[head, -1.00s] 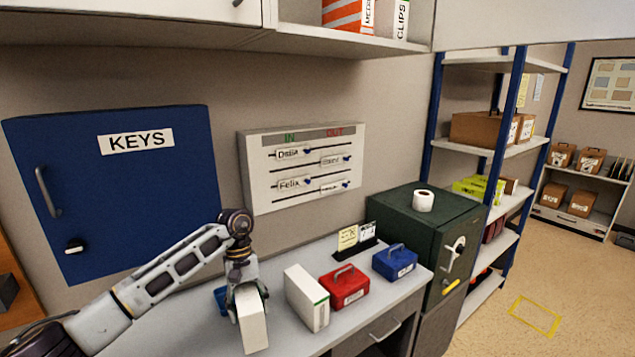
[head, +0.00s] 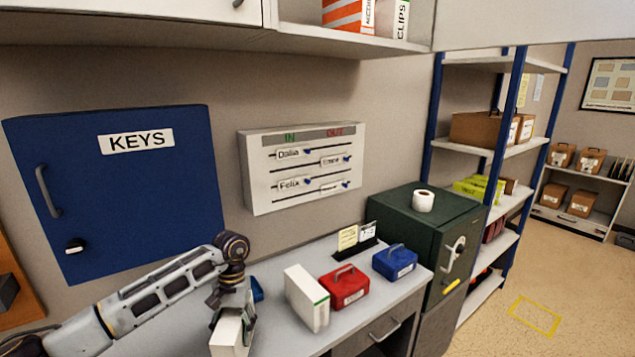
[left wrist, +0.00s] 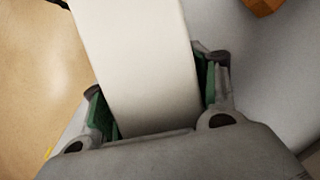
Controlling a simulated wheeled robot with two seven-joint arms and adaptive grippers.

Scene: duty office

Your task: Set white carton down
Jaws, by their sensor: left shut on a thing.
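The white carton (head: 228,335) is in my left gripper (head: 232,312), near the front edge of the grey counter in the head view. The left gripper is shut on it. In the left wrist view the white carton (left wrist: 140,65) lies between the two green-padded fingers of the left gripper (left wrist: 155,100). Its lower end is cut off by the frame in the head view, so I cannot tell whether it touches the counter. My right gripper does not show.
On the counter (head: 275,335) stand a second white carton with a green stripe (head: 305,298), a red box (head: 344,288) and a blue box (head: 394,262). A blue thing (head: 257,290) is partly hidden behind my gripper. A green safe (head: 425,232) stands at the right.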

